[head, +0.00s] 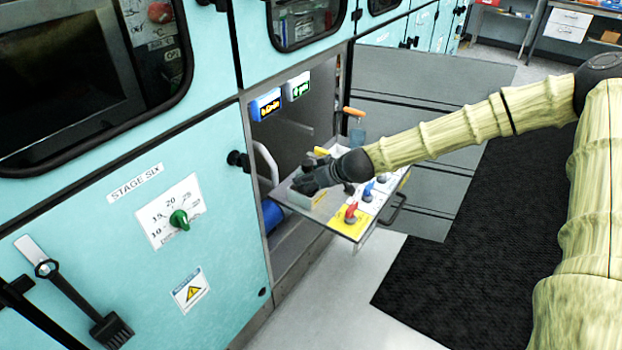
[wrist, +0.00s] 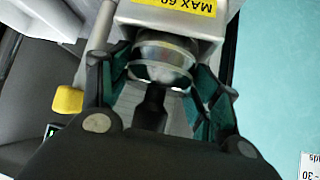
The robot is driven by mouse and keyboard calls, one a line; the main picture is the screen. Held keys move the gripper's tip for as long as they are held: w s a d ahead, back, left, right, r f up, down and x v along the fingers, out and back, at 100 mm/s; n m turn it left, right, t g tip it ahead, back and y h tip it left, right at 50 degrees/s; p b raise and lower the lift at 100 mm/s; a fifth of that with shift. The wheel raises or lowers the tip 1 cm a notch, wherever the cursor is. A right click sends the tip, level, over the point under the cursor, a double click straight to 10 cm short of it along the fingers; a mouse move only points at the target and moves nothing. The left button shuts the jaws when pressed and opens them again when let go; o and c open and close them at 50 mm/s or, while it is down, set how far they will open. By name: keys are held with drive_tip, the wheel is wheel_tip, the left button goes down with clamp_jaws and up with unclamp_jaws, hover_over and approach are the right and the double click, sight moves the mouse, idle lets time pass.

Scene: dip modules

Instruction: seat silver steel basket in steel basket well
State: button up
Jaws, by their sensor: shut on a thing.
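My gripper (head: 308,180) is over the left end of a pulled-out module in the head view. In the wrist view my gripper (wrist: 158,80) has its teal-padded fingers closed in on both sides of a rounded, shiny silver piece, which appears to be the silver steel basket (wrist: 162,58). A dark stem shows between the fingers below it. A light metal box with a yellow "MAX 60" label (wrist: 182,6) is just beyond the silver piece. I cannot tell whether they touch. The steel basket well cannot be made out for sure; my gripper hides part of the module.
The module's top carries a red knob (head: 351,212) on a yellow panel and a blue knob (head: 368,190). A dark handle (head: 393,210) is on its front. A teal cabinet (head: 150,225) stands at left. A black mat (head: 480,240) covers the floor at right.

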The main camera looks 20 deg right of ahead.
drive_tip(key=shift+f, duration=0.2)
drive_tip(key=o, duration=1.3)
drive_tip(key=shift+c, duration=0.2)
drive_tip(key=shift+r, duration=0.15)
drive_tip(key=shift+r, duration=0.15)
drive_tip(key=shift+v, duration=1)
drive_tip(key=p+v, duration=0.1)
drive_tip(key=v, duration=0.9)
